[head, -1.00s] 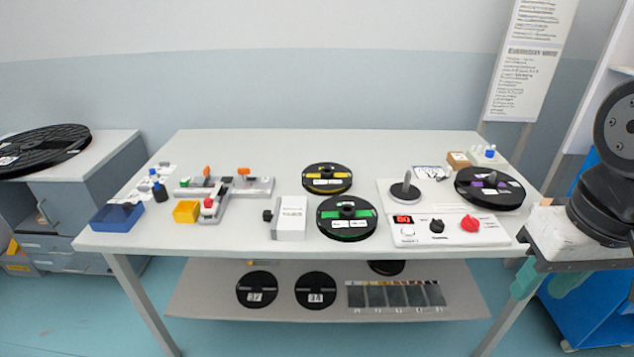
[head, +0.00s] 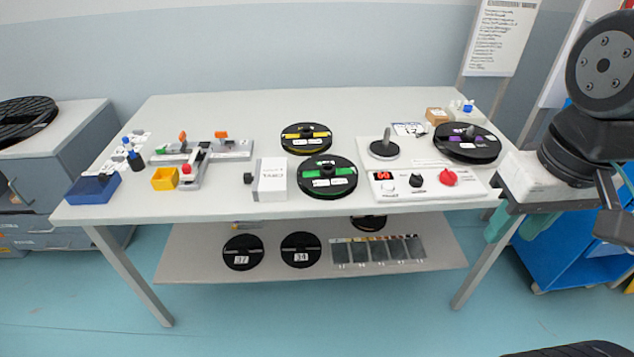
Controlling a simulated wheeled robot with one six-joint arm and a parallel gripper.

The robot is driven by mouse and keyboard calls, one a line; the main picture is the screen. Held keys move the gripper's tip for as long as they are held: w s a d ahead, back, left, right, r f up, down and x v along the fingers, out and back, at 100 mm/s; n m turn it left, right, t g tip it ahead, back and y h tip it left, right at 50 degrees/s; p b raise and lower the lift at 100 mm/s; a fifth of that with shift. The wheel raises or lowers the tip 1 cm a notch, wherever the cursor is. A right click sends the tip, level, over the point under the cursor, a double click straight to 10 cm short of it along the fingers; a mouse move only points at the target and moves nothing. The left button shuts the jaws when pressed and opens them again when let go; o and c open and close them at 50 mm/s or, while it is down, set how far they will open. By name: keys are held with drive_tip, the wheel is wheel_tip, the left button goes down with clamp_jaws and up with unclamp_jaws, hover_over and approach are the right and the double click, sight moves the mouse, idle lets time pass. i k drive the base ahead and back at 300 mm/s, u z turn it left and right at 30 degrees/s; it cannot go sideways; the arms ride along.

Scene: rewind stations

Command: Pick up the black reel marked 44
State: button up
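The left shelf reel (head: 243,252) has a white label that looks like 37. The right shelf reel (head: 301,250) has a label that looks like 34; its small digits are hard to read. A third black reel (head: 368,223) lies farther back on the shelf, mostly hidden by the tabletop edge, and no number shows on it. I cannot clearly read 44 on any reel. My arm shows at the right edge, in front of the table's right end.
On the tabletop (head: 230,110) lie reels with yellow (head: 306,138), green (head: 327,177) and purple (head: 467,142) bands. A spindle unit with red knob (head: 448,177) is at right. Grey sample strips (head: 377,250) lie right of the shelf reels.

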sight(322, 176)
drive_tip(key=k, duration=0.5)
drive_tip(key=u, duration=1.25)
drive_tip(key=i, duration=0.85)
drive_tip(key=z, duration=2.3)
